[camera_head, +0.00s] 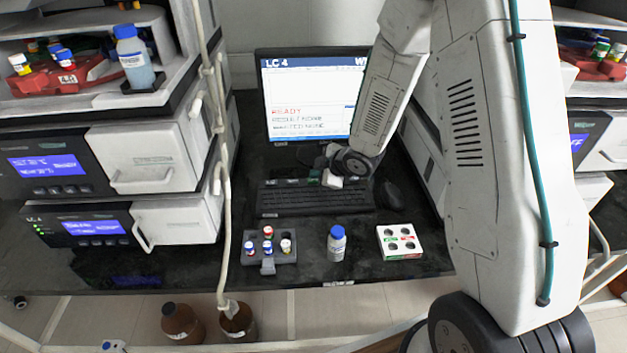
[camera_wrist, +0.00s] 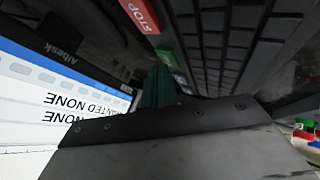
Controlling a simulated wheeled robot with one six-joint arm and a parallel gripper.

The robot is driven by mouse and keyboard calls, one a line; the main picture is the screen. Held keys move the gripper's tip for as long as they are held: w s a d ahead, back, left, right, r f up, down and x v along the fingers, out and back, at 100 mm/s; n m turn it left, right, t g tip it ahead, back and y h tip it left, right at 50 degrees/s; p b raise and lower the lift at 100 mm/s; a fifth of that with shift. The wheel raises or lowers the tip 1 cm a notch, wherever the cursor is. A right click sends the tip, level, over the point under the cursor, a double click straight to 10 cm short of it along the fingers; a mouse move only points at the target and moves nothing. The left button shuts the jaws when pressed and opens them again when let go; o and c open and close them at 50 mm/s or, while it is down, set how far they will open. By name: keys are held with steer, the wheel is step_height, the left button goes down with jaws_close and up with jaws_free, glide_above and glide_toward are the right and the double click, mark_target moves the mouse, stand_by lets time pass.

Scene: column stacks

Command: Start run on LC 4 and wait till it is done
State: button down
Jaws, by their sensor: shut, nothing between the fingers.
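The monitor (camera_head: 310,80) is headed "LC 4" and shows "READY" in red, with result and wanted lines reading "NONE". Its screen also shows in the wrist view (camera_wrist: 50,110). The black keyboard (camera_head: 315,200) lies before it. In the wrist view a red STOP key (camera_wrist: 140,15) and a green key (camera_wrist: 168,57) sit along the keyboard's edge; the green key's label is unreadable. My gripper (camera_head: 314,178) is shut and empty, low over the keyboard's back edge. Its dark green fingers (camera_wrist: 158,86) are close to the green key; I cannot tell whether they touch it.
The LC 4 instrument (camera_head: 95,228) stands at left under another unit (camera_head: 80,165). A vial rack (camera_head: 270,250), a blue-capped bottle (camera_head: 336,243) and a white holed block (camera_head: 400,241) stand in front of the keyboard. A mouse (camera_head: 389,194) lies right. A pale tube (camera_head: 224,200) hangs left.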

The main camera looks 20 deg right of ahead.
steer(key=shift+f, duration=0.4)
steer(key=shift+r, duration=0.15)
stand_by(0.4)
steer(key=shift+r, duration=0.7)
steer(key=shift+r, duration=2.5)
stand_by(3.8)
